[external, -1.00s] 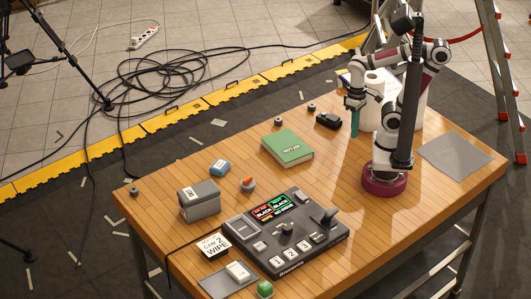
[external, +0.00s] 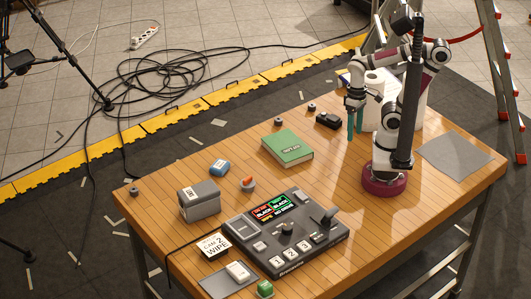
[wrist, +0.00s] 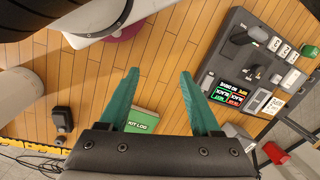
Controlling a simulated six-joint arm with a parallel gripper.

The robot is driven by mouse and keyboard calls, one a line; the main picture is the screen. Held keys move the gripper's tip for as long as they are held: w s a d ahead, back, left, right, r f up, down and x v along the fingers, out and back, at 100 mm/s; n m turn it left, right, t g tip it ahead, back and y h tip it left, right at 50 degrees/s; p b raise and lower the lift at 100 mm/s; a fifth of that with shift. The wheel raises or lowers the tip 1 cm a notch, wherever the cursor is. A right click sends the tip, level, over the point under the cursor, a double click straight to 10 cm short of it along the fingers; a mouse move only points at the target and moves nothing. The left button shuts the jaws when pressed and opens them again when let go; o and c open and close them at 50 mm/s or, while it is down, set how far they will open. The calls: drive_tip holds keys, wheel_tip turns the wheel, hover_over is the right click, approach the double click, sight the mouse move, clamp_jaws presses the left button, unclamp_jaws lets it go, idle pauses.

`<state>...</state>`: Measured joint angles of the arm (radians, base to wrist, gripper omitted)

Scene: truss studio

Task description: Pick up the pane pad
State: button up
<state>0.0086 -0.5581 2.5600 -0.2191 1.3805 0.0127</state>
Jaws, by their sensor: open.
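I cannot tell for sure which thing is the pane pad. The black switcher console (external: 287,262) on the table carries several keys and a flat grey square pad (external: 241,228) at its left end. The console also shows at the upper right of the wrist view (wrist: 214,62). A white block (external: 237,271) lies on a grey mat (external: 214,287) at the front left, with a green cube (external: 265,289) beside it. My gripper (external: 355,139) is open and empty above the back right of the table, well away from the console. Its teal fingers are apart in the wrist view (wrist: 159,74).
A black device (external: 328,121) and white rolls (external: 374,83) are near my gripper. A bare grey sheet (external: 455,156) lies right.

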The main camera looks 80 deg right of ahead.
drive_tip(key=o, duration=0.5)
drive_tip(key=n+t+h, duration=0.2)
drive_tip(key=t+h, duration=0.1)
drive_tip(key=t, duration=0.1)
hover_over(220, 164)
drive_tip(key=s+a, duration=0.3)
drive_tip(key=s, duration=0.3)
wheel_tip(220, 164, down, 6)
drive_tip(key=shift+t, duration=0.3)
drive_tip(key=x, duration=1)
drive_tip(key=d+x, duration=0.1)
drive_tip(key=x, duration=0.5)
drive_tip(key=shift+s, duration=0.25)
